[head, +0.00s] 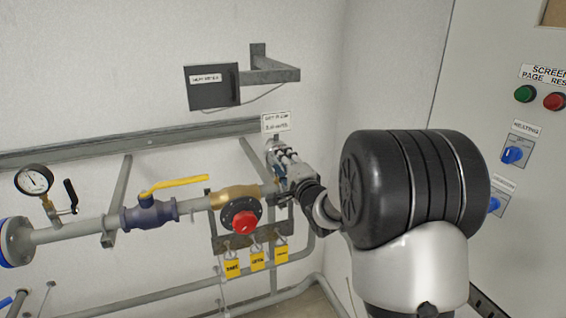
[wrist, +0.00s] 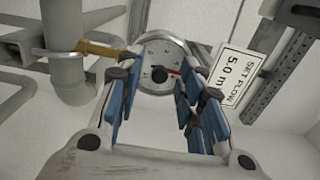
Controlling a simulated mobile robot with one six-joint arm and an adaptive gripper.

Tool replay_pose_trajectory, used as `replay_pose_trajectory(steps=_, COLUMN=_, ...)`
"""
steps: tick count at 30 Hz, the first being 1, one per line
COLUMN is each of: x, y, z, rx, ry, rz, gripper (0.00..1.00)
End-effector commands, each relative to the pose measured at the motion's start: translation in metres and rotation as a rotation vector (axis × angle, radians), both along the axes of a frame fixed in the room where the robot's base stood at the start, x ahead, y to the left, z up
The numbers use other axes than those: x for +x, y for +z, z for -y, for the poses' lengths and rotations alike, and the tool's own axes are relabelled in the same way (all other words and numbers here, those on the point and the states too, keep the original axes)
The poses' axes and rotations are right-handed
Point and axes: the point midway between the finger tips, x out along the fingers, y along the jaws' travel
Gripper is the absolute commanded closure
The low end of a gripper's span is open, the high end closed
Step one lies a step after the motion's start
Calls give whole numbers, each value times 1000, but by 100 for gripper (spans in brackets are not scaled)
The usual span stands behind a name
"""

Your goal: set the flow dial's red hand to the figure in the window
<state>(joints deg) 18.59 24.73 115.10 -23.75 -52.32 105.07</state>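The flow dial (wrist: 158,58) is a round pale face in a metal rim, ahead of my gripper in the wrist view. Its red hand (wrist: 173,72) points right and slightly down from the dark centre; the scale figures are too small to read. My gripper (wrist: 160,76) is open, its blue-padded fingers spread before the dial's lower part, with nothing held. Contact with the hand cannot be told. A white plate (wrist: 238,75) beside the dial reads "SET FLOW 5.0 m", its end cut off. In the head view my gripper (head: 283,160) largely hides the dial.
A dark box (head: 212,87) hangs on a wall bracket (head: 270,72) above. A yellow-handled valve (head: 150,211), a red knob (head: 244,222) and yellow tags (head: 257,260) lie left of and below my gripper. A control cabinet (head: 500,120) stands right.

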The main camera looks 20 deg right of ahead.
Motion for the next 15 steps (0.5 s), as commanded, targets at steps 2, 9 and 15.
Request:
replay_pose_trajectory(steps=2, x=0, y=0, z=0, rx=0, ry=0, rz=0, gripper=65)
replay_pose_trajectory(steps=9, x=-8, y=0, z=0, rx=0, ry=-1, rz=-1, gripper=65)
replay_pose_trajectory(steps=15, x=-45, y=1, z=1, rx=0, ry=-2, rz=0, gripper=65)
